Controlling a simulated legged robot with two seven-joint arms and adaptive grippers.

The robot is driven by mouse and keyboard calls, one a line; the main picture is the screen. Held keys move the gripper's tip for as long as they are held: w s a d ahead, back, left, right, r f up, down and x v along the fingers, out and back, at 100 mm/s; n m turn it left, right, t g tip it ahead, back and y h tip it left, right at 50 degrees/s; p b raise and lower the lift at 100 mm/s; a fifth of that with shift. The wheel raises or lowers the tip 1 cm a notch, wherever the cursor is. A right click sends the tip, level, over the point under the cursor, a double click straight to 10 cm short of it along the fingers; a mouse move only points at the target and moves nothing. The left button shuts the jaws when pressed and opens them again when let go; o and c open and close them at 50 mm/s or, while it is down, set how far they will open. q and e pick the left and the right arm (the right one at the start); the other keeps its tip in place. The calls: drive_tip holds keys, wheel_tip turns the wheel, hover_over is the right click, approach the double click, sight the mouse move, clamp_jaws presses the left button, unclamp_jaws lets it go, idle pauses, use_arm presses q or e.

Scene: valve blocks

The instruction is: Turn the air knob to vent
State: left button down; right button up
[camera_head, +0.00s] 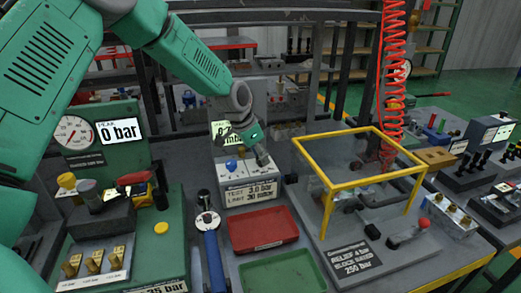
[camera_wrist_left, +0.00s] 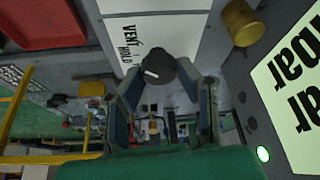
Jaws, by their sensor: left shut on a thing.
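The air knob (camera_wrist_left: 160,70) is a dark round knob with a white mark on its left side in the left wrist view. It stands by a white panel (camera_wrist_left: 135,20) printed VENT and HOLD. The mark is on the side toward the labels; I cannot tell its exact setting. My left gripper (camera_wrist_left: 160,88) has its two fingers on either side of the knob and is shut on it. In the head view my left gripper (camera_head: 261,156) points down at the top of the test unit (camera_head: 250,192), and the knob is hidden there. My right gripper is not in view.
A blue knob (camera_head: 231,165) stands just left of the gripper. A red tray (camera_head: 262,230) and a green tray (camera_head: 282,272) lie in front. A yellow-framed guard (camera_head: 355,183) and red coiled hose (camera_head: 392,70) stand right. A gauge panel (camera_head: 100,135) reads 0 bar.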

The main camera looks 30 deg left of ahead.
use_arm(q)
drive_tip(key=shift+s+f+m+p, duration=0.15)
drive_tip(key=shift+f+m+p, duration=0.15)
drive_tip(key=shift+m, duration=0.3)
drive_tip(key=c, duration=1.2)
unclamp_jaws()
drive_tip(key=shift+w+a, duration=0.1)
drive_tip(key=shift+w, duration=0.15)
drive_tip(key=v, duration=1.1)
drive_tip(key=shift+a+r, duration=0.35)
drive_tip(key=shift+r, duration=0.05)
